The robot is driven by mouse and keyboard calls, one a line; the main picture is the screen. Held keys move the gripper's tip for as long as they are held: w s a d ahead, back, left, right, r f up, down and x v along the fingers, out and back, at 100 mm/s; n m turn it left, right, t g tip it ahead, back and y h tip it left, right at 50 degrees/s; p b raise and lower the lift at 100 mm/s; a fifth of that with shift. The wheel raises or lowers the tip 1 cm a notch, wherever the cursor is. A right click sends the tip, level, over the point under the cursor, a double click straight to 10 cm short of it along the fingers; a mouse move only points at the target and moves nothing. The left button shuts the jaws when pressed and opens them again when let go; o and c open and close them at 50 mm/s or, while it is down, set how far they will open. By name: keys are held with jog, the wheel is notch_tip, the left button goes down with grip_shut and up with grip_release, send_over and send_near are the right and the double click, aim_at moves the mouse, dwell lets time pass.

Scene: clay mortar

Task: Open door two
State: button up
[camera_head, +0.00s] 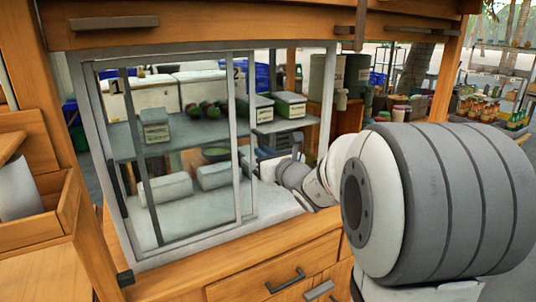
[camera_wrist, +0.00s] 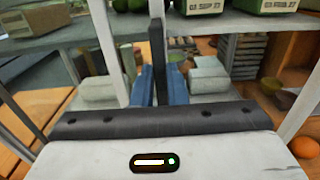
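The cabinet front has framed glass sliding doors in the head view. A label "1" (camera_head: 115,86) is at the upper left, and a label "2" (camera_head: 238,74) is near the middle uprights. Door two (camera_head: 252,135) seems to lie to the left, overlapping door one; the right part of the front looks free of glass. In the wrist view, my gripper (camera_wrist: 160,85) has its blue fingers close on both sides of a dark upright handle (camera_wrist: 157,45), seemingly touching it. A white frame upright (camera_wrist: 107,50) stands just left. In the head view the fingertips are mostly hidden.
Labelled green boxes (camera_head: 289,105) stand on the cabinet shelf, with pale rolls (camera_head: 165,188) below. A wooden counter with drawers (camera_head: 275,268) runs under the doors. An orange (camera_wrist: 304,147) is at the right in the wrist view.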

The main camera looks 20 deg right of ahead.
jog(key=o, duration=0.5)
jog(key=shift+c, duration=0.2)
jog(key=v, duration=0.7)
jog(key=shift+s, duration=0.4)
